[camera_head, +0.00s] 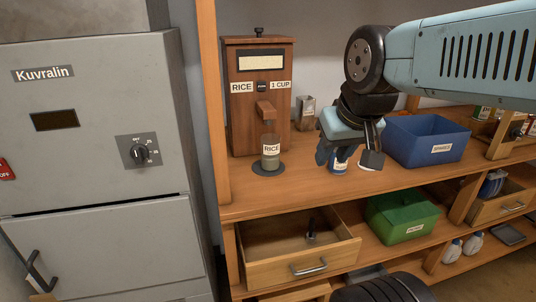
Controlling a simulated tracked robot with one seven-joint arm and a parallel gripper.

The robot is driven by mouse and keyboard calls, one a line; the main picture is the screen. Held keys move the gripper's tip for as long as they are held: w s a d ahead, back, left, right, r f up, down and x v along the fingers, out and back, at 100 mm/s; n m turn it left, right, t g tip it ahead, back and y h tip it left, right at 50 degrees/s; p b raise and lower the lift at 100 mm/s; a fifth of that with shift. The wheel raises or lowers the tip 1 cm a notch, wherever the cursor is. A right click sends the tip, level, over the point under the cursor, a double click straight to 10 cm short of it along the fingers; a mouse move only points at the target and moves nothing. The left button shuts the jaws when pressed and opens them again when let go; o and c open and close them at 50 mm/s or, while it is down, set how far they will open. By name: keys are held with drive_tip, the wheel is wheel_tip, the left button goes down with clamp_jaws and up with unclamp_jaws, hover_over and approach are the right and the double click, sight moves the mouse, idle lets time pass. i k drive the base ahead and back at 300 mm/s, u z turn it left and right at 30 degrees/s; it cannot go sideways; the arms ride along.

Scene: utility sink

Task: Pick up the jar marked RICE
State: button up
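The jar marked RICE (270,158) stands upright on a dark round pad (283,171), under the spout of the wooden dispenser (250,125). It is a small grey-green jar with a pale label. My gripper (350,162) is to the right of the jar, over the counter and apart from it. Its two fingers are spread, with a gap between them. A small blue-and-white container (338,167) shows partly behind the fingers; I see nothing clearly held.
A blue bin (428,125) stands right of my gripper, and a small carton (306,112) stands behind. The counter (300,188) is clear between jar and gripper. Below are an open drawer (308,269) and a green bin (402,215). A grey cabinet (95,100) stands left.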

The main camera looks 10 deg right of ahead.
sight(270, 143)
drive_tip(key=u, duration=1.55)
drive_tip(key=i, duration=0.1)
drive_tip(key=z, duration=3.7)
drive_tip(key=k, duration=1.7)
drive_tip(key=u, duration=0.5)
drive_tip(key=i, duration=1)
drive_tip(key=u, duration=0.05)
